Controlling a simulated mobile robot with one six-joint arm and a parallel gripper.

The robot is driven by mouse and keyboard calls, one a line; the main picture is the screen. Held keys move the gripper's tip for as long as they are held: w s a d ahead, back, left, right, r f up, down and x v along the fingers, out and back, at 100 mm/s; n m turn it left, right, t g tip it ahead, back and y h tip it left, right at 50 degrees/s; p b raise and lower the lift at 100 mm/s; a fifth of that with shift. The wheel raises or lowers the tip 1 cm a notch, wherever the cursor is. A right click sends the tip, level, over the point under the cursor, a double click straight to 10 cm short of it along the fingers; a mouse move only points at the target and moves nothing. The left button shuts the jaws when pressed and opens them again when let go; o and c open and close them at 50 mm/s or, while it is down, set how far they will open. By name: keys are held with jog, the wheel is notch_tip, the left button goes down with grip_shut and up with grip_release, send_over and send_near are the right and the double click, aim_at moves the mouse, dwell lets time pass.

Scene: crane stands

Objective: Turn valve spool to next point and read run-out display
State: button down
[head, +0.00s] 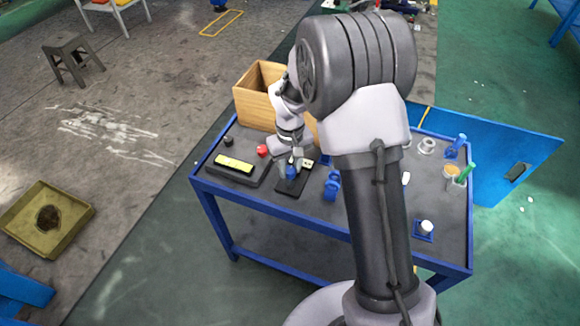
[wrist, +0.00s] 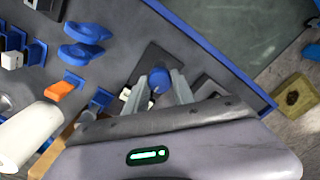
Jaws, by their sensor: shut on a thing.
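A blue round knob (head: 291,173), seemingly the spool's end, stands on a black plate (head: 290,187) on the blue-framed bench. In the wrist view the blue knob (wrist: 159,79) sits between my two fingers, over the dark plate (wrist: 157,59). My gripper (head: 292,168) points down and is shut on this knob. A lit yellow-green display (head: 235,163) lies on a dark base just left of the gripper. I cannot read any digits on it. The rest of the spool is hidden under the gripper.
A wooden box (head: 256,92) stands behind my gripper. A red knob (head: 262,150) is close on its left. Blue V-shaped stands (head: 332,185) are on its right. A white cylinder on a blue base (head: 425,228) stands at the right front. My arm hides the bench's middle.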

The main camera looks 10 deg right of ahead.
aim_at(290, 169)
jog(key=shift+m, duration=3)
jog(key=c, duration=1.1)
grip_release()
jog(key=shift+o, duration=0.2)
jog(key=shift+r, duration=0.1)
notch_tip(290, 169, up, 17)
jog(key=p, duration=0.7)
